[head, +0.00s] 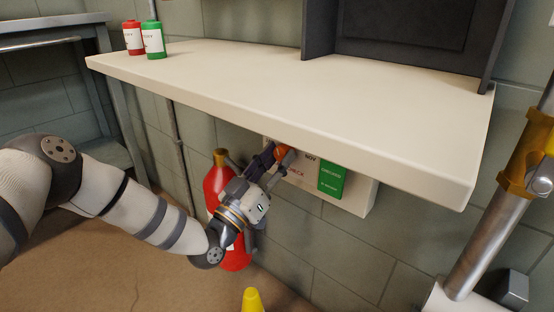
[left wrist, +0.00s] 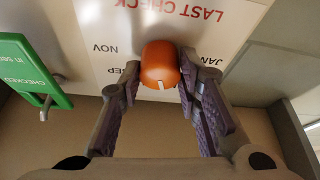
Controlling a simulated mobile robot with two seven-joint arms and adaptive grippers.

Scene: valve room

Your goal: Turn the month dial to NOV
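The month dial (left wrist: 160,62) is an orange knob on a pale panel (left wrist: 90,25) lettered LAST CHECK. In the left wrist view the letters are upside down; NOV and SEP show left of the knob, JAN right. A white mark is on the knob's lower side; which month it points at is unclear. My left gripper (left wrist: 159,80) has one finger on each side of the knob, close against it. In the head view the dial (head: 282,153) sits under the shelf edge, partly hidden by my left gripper (head: 276,160). My right gripper is not in view.
The white shelf (head: 300,85) overhangs the panel closely. A green tag (head: 331,180) hangs right of the dial. A red extinguisher (head: 216,182) stands behind my left wrist. A yellow cone tip (head: 252,300) is below, and a pipe (head: 495,220) is at right.

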